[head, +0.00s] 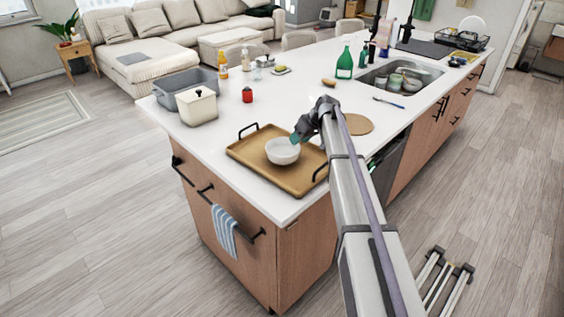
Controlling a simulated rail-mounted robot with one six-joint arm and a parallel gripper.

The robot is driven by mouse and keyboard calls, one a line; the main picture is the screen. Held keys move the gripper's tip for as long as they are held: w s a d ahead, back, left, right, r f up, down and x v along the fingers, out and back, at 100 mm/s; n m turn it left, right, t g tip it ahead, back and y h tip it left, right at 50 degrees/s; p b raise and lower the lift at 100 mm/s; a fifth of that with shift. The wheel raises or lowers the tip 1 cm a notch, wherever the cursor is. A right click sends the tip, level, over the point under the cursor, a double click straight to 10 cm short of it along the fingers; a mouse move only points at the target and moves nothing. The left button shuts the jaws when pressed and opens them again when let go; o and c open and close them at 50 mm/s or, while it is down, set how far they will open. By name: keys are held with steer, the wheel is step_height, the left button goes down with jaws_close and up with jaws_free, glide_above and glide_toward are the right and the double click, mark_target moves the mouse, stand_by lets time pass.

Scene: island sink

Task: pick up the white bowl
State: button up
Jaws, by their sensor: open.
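The white bowl (283,153) sits upright on a wooden tray (252,153) with black handles, at the near end of the island counter. My gripper (296,138) is at the bowl's upper right edge, with teal fingertips pointing down and left toward it. The gripper is small here and partly hidden behind its own wrist. I cannot tell whether the fingertips touch the rim. The bowl rests on the tray.
A grey bin (183,86) and a cream lidded canister (198,107) stand left of the tray. The sink (427,72) holds dishes.

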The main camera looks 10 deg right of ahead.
mark_target(283, 154)
steer(key=shift+f, duration=0.1)
steer(key=b+x, duration=0.4)
steer(key=x, duration=0.1)
steer(key=shift+w+d+f, duration=0.1)
steer(key=shift+d+f, duration=0.05)
steer(key=shift+f, duration=0.1)
steer(key=shift+r, duration=0.25)
steer(key=shift+c, duration=0.2)
jaws_close()
